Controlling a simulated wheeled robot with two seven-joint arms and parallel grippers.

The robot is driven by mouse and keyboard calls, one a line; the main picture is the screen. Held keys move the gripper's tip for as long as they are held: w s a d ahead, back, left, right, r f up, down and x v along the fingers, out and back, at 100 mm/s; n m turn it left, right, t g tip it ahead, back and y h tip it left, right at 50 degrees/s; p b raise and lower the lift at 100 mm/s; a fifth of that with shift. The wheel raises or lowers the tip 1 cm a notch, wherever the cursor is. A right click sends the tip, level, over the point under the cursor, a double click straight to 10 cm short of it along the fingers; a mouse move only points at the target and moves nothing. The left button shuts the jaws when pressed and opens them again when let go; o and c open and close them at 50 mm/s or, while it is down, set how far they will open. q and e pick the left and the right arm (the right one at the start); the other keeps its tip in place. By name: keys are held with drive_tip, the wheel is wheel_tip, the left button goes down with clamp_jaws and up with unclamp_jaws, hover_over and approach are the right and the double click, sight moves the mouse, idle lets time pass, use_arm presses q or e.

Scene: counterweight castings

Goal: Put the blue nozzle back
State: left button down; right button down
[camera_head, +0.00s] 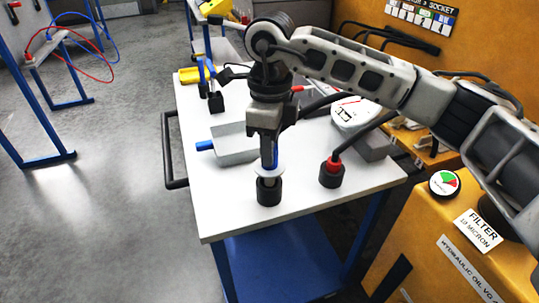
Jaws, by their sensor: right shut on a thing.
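My right gripper (268,160) points down over the front part of the white cart top, shut on the blue nozzle (274,153). Only a narrow blue strip of the nozzle shows by the fingers; the rest is hidden. A pale disc (270,171) shows just under the fingertips. Directly below it stands a black round holder (269,193). I cannot tell whether the nozzle's lower end is inside the holder or just above it. A second black holder (331,177) to the right has a red nozzle (332,163) in it. My left gripper is not in view.
A black hose runs from the red nozzle. A white gauge (351,113) lies behind. An orange cabinet (460,255) stands close on the right. The cart top's front left is clear.

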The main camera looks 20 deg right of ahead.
drive_tip(key=f+p, duration=0.1)
drive_tip(key=f, duration=0.2)
drive_tip(key=shift+w+f, duration=0.15)
drive_tip(key=shift+w, duration=0.05)
drive_tip(key=shift+f, duration=0.1)
drive_tip(key=shift+f+b, duration=0.3)
drive_tip(key=shift+b, duration=0.1)
drive_tip(key=c, duration=1.1)
unclamp_jaws()
